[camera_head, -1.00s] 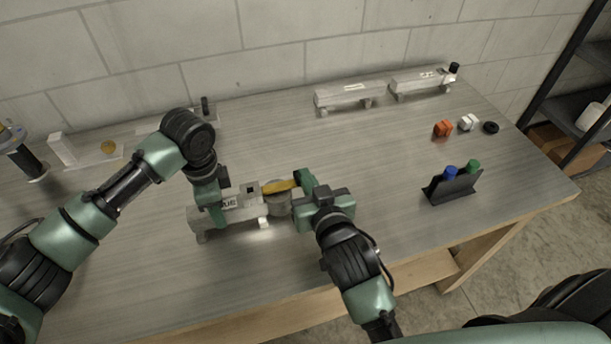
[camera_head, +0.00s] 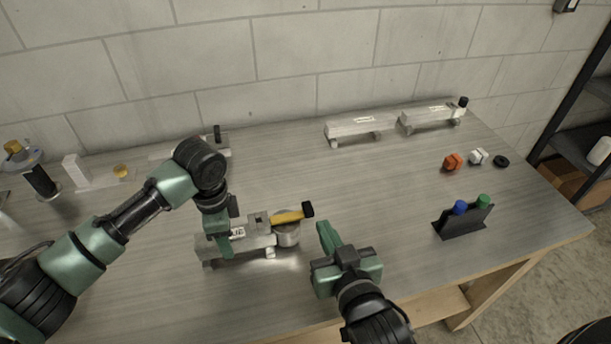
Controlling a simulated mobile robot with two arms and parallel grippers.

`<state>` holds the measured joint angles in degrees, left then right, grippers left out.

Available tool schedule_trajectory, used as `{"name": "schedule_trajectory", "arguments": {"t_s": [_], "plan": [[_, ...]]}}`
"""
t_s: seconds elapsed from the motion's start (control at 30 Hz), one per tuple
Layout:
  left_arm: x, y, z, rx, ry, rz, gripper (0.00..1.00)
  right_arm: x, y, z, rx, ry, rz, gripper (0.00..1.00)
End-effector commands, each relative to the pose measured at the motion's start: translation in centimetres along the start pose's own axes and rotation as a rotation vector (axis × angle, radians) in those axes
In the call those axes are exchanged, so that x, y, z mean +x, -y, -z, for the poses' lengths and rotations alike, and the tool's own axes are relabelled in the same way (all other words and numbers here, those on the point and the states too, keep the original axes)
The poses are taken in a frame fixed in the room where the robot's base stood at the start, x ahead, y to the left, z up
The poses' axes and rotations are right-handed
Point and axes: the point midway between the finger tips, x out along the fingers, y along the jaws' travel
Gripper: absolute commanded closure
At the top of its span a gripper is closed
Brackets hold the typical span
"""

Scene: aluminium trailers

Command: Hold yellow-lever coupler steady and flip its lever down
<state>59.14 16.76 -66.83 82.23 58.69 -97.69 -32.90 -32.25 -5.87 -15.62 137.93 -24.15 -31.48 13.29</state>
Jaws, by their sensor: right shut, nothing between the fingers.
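The coupler (camera_head: 287,233) lies on the workbench with its yellow lever (camera_head: 287,217) lying nearly flat along its top. The lever ends in a black tip (camera_head: 308,210) at the right. A grey metal body (camera_head: 250,244) with a printed label extends left from the coupler. My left gripper (camera_head: 222,243) is over this body at its left part; whether its fingers close on it cannot be made out. My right gripper (camera_head: 324,232) is shut and empty, to the right of the lever and apart from it.
Two grey metal pieces (camera_head: 360,125) (camera_head: 430,116) stand at the back. Orange (camera_head: 453,162) and white (camera_head: 478,156) small parts and a black ring (camera_head: 501,161) lie at the right. A black holder (camera_head: 461,222) carries blue and green capped items.

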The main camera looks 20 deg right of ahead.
Motion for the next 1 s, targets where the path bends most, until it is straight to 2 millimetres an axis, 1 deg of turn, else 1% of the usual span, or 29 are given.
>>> {"name": "schedule_trajectory", "arguments": {"t_s": [0.33, 0.47, 0.57, 0.8, 0.9, 1.0], "plan": [[0.0, 0.0, 0.0, 0.0, -0.001, -0.001, 0.35, 0.0, 0.0, 0.0, 0.0, 0.0, 0.0, 1.0], [-0.7, 0.1, 0.1, 0.0, -0.002, 0.001, 0.35, 0.0, 0.0, 0.0, 0.0, 0.0, 0.0, 1.0], [-2.2, 0.1, 0.0, 0.0, -0.002, 0.003, 0.35, 0.0, 0.0, 0.0, 0.0, 0.0, 0.0, 1.0], [-7.4, 0.1, 0.1, 0.001, -0.002, 0.003, 0.35, 0.0, 0.0, 0.0, 0.0, 0.0, 0.0, 1.0], [-9.3, 0.1, 0.0, 0.0, -0.001, 0.003, 0.35, 0.0, 0.0, 0.0, 0.0, 0.0, 0.0, 1.0], [-10.6, 0.1, 0.0, 0.0, -0.001, 0.001, 0.35, 0.0, 0.0, 0.0, 0.0, 0.0, 0.0, 1.0]]}}
